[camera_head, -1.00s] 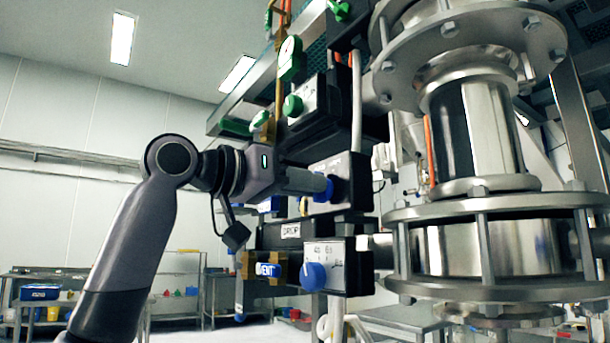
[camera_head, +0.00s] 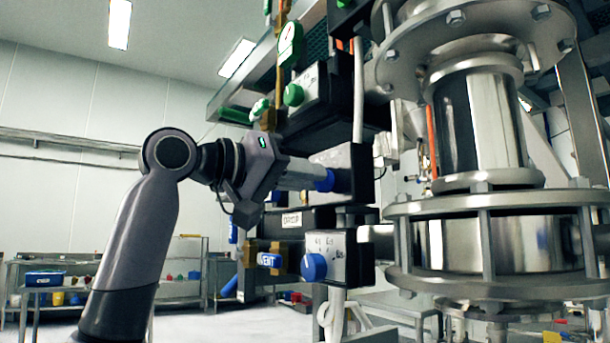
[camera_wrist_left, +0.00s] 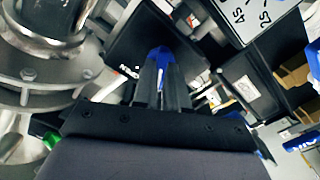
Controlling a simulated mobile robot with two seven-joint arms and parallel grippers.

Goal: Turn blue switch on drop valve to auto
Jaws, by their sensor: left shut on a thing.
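My left gripper (camera_head: 322,180) reaches in from the left in the head view, its fingers level at the middle control box (camera_head: 352,172). It is shut on the blue switch (camera_head: 328,180) on that box's face. In the left wrist view, the blue switch (camera_wrist_left: 160,60) shows between the two closed fingers (camera_wrist_left: 162,84). The fingers hide most of the switch and its marks, so its setting cannot be read. A DROP label (camera_head: 291,220) sits just below this box. My right gripper is not in view.
A lower box (camera_head: 350,258) with another blue knob (camera_head: 314,266) and a VENT label (camera_head: 270,260) sits below. An upper box with a green knob (camera_head: 293,95) is above. The large flanged steel vessel (camera_head: 490,235) stands close on the right. Open room lies left.

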